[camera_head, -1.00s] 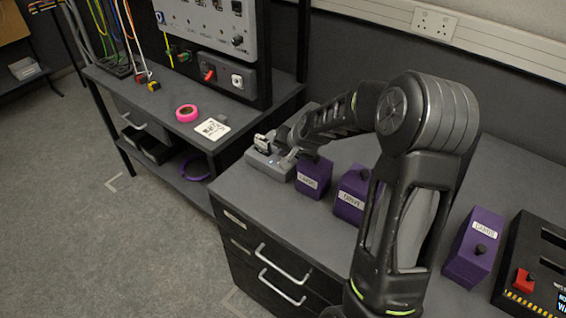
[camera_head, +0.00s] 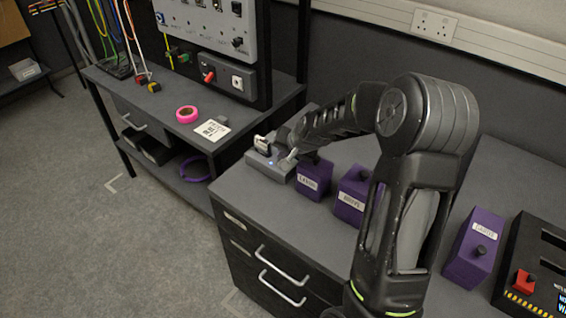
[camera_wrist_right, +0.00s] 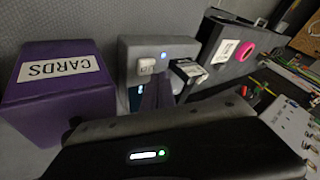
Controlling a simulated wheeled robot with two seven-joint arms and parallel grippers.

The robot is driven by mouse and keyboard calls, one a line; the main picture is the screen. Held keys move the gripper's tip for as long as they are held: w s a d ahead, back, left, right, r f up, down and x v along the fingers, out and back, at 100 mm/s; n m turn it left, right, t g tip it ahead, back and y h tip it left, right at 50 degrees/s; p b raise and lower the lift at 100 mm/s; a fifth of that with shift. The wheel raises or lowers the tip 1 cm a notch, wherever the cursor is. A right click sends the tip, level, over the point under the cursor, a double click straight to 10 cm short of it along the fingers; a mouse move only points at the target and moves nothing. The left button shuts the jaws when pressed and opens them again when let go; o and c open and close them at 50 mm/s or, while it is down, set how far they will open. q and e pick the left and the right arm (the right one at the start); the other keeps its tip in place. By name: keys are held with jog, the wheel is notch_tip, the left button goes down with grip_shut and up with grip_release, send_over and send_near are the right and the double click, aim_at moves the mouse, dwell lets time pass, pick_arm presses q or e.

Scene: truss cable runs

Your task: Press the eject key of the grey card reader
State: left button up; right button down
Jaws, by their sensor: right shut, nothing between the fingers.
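The grey card reader (camera_head: 265,170) sits at the far left corner of the grey worktop. A card with a pale face (camera_head: 262,144) stands up at its left end. In the right wrist view the reader (camera_wrist_right: 178,44) shows a small white key (camera_wrist_right: 146,66) and a lit blue lamp (camera_wrist_right: 164,55). My right gripper (camera_head: 289,161) is shut and empty, low over the right part of the reader. I cannot tell whether its tips touch the key. My left gripper is out of view.
Purple boxes with dark knobs stand right of the reader; the nearest (camera_head: 314,180) is close to my right gripper. A black panel with a red switch (camera_head: 524,282) is at far right. A pink tape roll (camera_head: 187,114) lies on the neighbouring bench.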

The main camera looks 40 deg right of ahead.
jog(key=shift+f, duration=0.1)
dwell(0.7)
jog(key=shift+f+b, duration=0.3)
jog(key=shift+b, duration=0.2)
jog(key=shift+f, duration=0.25)
dwell(0.4)
jog(key=shift+s+f+b, duration=0.2)
jog(key=shift+f+b, duration=0.35)
jog(key=shift+b, duration=0.1)
jog(key=shift+r, duration=0.1)
dwell(0.3)
jog(key=shift+d+r+p, duration=0.15)
jog(key=shift+r+p, duration=0.45)
jog(key=shift+r, duration=0.35)
jog(key=shift+w, duration=0.1)
jog(key=shift+r, duration=0.15)
